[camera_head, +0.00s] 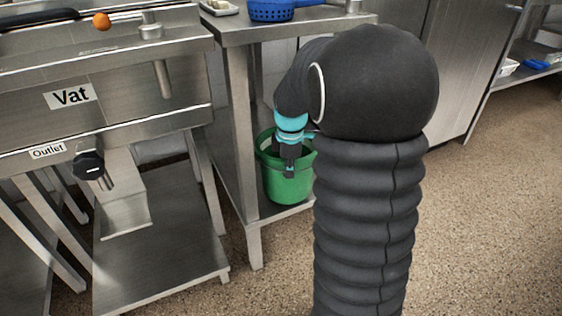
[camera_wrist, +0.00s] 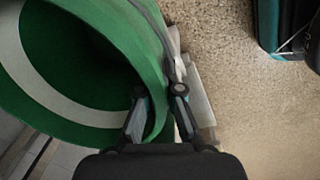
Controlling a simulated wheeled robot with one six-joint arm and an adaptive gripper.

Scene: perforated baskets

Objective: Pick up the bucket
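The green bucket (camera_head: 288,186) stands upright on the lower shelf of the steel table. In the wrist view the bucket (camera_wrist: 150,50) fills the upper left, with its dark inside and a pale band showing. My gripper (camera_head: 290,170) points down at the bucket's near rim. In the wrist view my gripper (camera_wrist: 160,93) has its fingers apart, one inside the bucket and one outside, with the wall between them. I see no firm pinch on the wall. A thin grey strip, perhaps the handle, runs along the rim by the outer finger.
The steel table (camera_head: 232,32) overhangs the bucket, and its front leg (camera_head: 254,246) stands just left of it. A blue basket (camera_head: 271,10) is on top. The vat stand (camera_head: 110,110) is at left. Speckled floor (camera_head: 490,210) is open at right.

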